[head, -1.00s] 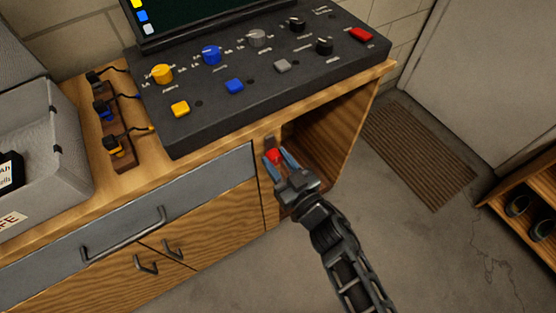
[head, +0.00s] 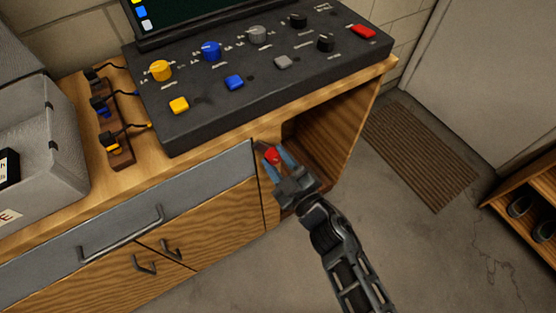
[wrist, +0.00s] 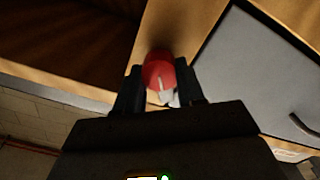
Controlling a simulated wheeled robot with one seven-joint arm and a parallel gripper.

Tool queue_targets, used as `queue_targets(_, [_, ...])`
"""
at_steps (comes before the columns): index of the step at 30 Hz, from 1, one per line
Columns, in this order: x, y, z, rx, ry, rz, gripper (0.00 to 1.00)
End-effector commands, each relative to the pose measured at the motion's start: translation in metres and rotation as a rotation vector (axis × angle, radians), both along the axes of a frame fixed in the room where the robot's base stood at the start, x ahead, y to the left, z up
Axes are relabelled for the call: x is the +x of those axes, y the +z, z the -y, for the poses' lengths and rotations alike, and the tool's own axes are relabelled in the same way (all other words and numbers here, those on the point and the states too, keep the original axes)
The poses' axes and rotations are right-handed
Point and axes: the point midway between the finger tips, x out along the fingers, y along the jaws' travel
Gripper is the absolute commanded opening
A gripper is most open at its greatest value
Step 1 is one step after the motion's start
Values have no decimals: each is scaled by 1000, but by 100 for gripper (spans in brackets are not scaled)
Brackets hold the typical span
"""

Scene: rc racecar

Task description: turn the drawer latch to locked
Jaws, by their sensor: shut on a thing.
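The drawer latch is a red knob (head: 271,155) on the wooden post just right of the grey drawer front (head: 200,190). In the wrist view the red knob (wrist: 158,72) has a pale pointer mark and sits between the two fingers. My gripper (head: 273,158) is shut on the knob, with a blue finger on each side. In the head view a dark bar shows at the knob's upper left, by the drawer's edge. The wrist view (wrist: 158,85) shows the fingers tilted relative to the post.
A control panel (head: 270,75) with coloured knobs and buttons stands on the workbench top above. An open cubby (head: 325,135) lies right of the post. A grey bin (head: 45,160) is at the left. The floor to the right is clear around a brown mat (head: 418,155).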

Motion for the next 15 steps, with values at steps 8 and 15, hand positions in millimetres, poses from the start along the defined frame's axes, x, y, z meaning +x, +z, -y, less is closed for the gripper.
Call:
queue_targets(8, [-1,-2,-1,-218,1,148,8])
queue_targets(15, [-1,-3,-1,-408,-1,275,8])
